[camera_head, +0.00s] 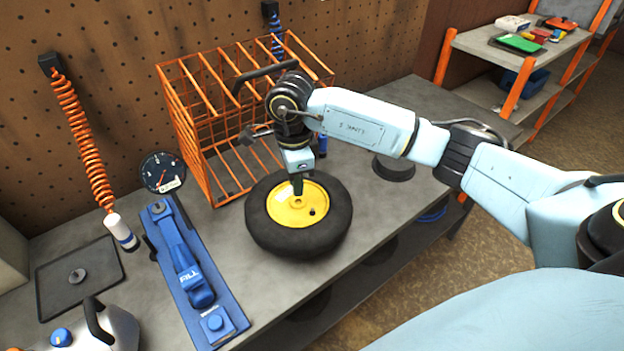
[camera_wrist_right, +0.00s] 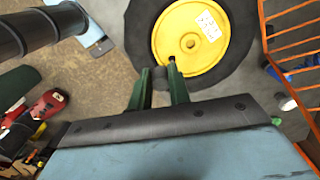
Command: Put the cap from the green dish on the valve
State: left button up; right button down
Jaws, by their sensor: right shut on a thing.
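A wheel with a black tyre (camera_head: 262,222) and a yellow hub (camera_head: 283,213) lies flat on the bench. The valve (camera_head: 312,211) is a short dark stub on the hub; it also shows in the right wrist view (camera_wrist_right: 172,59), close to the right fingertip. My right gripper (camera_head: 297,187) points down over the hub, its tips near the valve. In the wrist view its green fingers (camera_wrist_right: 160,76) are shut on a small dark grey piece, apparently the cap (camera_wrist_right: 160,74). Whether it touches the valve cannot be told. I cannot make out the green dish for certain. My left gripper is out of view.
An orange wire cage (camera_head: 196,130) stands behind the wheel. A blue tool on a blue board (camera_head: 217,322), a gauge (camera_head: 162,172) and a black tray (camera_head: 52,279) lie to the left. A dark round dish (camera_head: 393,168) is right of the wheel.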

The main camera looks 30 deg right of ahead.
aim_at(312, 208)
jog(key=d+f+m, duration=0.1)
jog(key=m, duration=0.3)
jog(key=d+f+m, duration=0.1)
jog(key=d+m, duration=0.1)
jog(key=m, duration=0.3)
jog(key=d+f+m+p, duration=0.1)
jog(key=f+m, duration=0.1)
jog(key=m, duration=0.2)
jog(key=shift+w+d+f+m, duration=0.1)
jog(key=shift+w+d+m, duration=0.1)
jog(key=shift+w+m, duration=0.2)
jog(key=shift+f+b, duration=1.8)
jog(key=shift+f, duration=0.6)
jog(key=shift+f+b, duration=1)
jog(key=shift+f, duration=0.25)
jog(key=c, duration=1.2)
grip_release()
jog(key=shift+c, duration=0.2)
jog(key=shift+o, duration=0.5)
jog(key=shift+o, duration=1.2)
jog(key=shift+r, duration=0.15)
